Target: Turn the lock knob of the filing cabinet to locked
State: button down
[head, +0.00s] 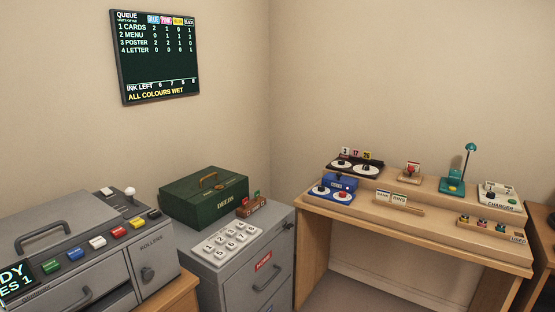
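The grey filing cabinet (233,291) stands in the middle of the head view, below the corner of the room. Its front has a drawer with a red label (263,261) and a bar handle (267,279). A small dark round part (287,226) near the upper right of the front looks like the lock knob. It is too small to tell which way it points. The drawer front looks closed. The lower part of the cabinet is cut off by the frame. My gripper is not in view.
A green DEEDS box (205,200), a number keypad (226,242) and a small wooden holder (251,207) sit on the cabinet. A grey machine (100,270) with coloured buttons stands left. A wooden desk (420,235) with small devices stands right. A dark screen (155,57) hangs behind.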

aim_at(286, 224)
jog(key=i+l, duration=0.15)
jog(key=i, duration=0.25)
jog(key=i+l, duration=0.2)
jog(key=i, duration=0.2)
jog(key=i+l, duration=0.15)
jog(key=i, duration=0.25)
jog(key=j+u, duration=0.05)
